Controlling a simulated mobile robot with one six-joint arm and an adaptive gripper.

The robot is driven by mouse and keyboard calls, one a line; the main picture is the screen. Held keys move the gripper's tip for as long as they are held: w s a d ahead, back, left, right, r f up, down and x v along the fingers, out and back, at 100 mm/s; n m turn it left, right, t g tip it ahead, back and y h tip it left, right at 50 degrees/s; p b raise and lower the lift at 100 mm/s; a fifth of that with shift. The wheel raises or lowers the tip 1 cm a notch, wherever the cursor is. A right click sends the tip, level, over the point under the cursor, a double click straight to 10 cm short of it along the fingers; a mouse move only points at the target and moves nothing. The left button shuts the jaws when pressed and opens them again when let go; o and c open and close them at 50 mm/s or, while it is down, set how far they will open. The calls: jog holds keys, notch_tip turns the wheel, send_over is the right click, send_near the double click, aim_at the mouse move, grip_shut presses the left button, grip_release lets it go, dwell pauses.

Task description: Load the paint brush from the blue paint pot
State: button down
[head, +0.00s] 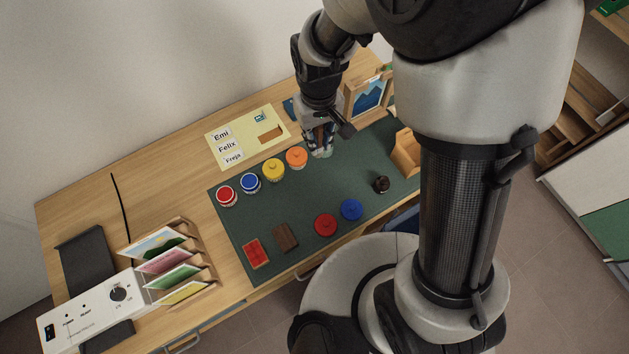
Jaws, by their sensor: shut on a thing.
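The blue paint pot (250,182) stands on the dark green mat (300,202), in a row between the red pot (227,195) and the yellow pot (273,169). Its round top is blue with a pale rim. My gripper (320,146) points down over the back of the mat, right of the orange pot (297,156) and apart from the blue pot. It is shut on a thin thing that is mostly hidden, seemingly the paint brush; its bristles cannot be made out. A pale, greenish, glassy thing (323,154) shows just under the fingers.
Red (326,224) and blue (351,209) round lids or discs, a dark knob-like thing (381,184), a brown block (285,237) and a red card (256,253) lie toward the mat's front.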

jog(key=f+b, duration=0.2)
jog(key=f, duration=0.4)
jog(key=f+b, duration=0.2)
jog(key=f, duration=0.5)
jog(key=a+f+b, duration=0.1)
jog(key=f, duration=0.6)
jog(key=shift+s+f+b, duration=0.1)
jog(key=shift+s+b, duration=0.1)
jog(key=shift+b, duration=0.2)
jog(key=c, duration=2)
grip_release()
jog(key=shift+f, duration=0.1)
jog(key=o, duration=0.5)
jog(key=shift+c, duration=0.2)
